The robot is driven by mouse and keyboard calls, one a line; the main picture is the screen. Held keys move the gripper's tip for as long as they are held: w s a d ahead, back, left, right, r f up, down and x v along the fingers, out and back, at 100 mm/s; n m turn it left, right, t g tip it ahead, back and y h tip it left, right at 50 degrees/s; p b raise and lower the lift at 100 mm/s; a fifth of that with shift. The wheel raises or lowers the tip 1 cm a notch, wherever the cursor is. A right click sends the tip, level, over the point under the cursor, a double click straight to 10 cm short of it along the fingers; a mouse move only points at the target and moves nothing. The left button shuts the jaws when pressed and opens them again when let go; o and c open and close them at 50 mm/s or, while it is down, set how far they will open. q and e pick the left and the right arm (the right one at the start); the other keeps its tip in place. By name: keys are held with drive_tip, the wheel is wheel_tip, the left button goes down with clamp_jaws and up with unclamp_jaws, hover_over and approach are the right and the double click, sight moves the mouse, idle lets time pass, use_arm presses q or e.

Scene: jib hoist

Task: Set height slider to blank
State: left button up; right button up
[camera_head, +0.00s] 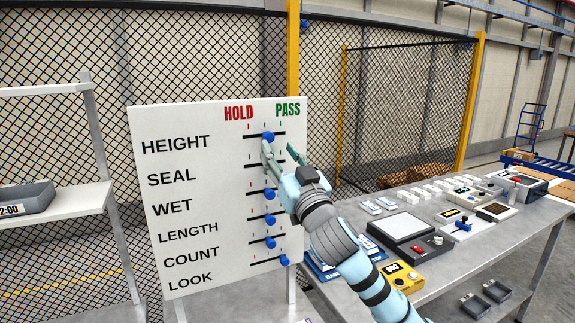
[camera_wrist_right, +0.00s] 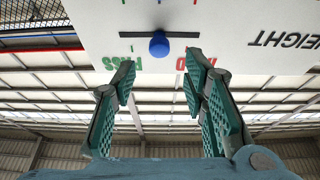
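The white board (camera_head: 215,245) carries rows labelled HEIGHT, SEAL, WET, LENGTH, COUNT and LOOK, with HOLD and PASS above the slots. The height slider's blue knob (camera_head: 268,136) is on the top slot, about midway between HOLD and PASS. In the right wrist view the board appears upside down and the height knob (camera_wrist_right: 159,46) sits near the slot's middle. My right gripper (camera_head: 281,152) is open and empty, just below the height slot. In the wrist view its spread fingers (camera_wrist_right: 160,75) lie either side of the knob's line, apart from it. It hides the seal knob. My left gripper is out of view.
Lower blue knobs, such as the wet knob (camera_head: 269,194), sit below my right gripper. A metal table (camera_head: 480,240) with several devices stands to the right. A shelf (camera_head: 60,210) with a grey bin (camera_head: 22,198) is at left. Mesh fencing stands behind.

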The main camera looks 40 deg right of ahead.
drive_tip(key=v, duration=0.5)
drive_tip(key=shift+s+f, duration=0.1)
drive_tip(key=shift+s, duration=0.3)
drive_tip(key=shift+a, duration=0.1)
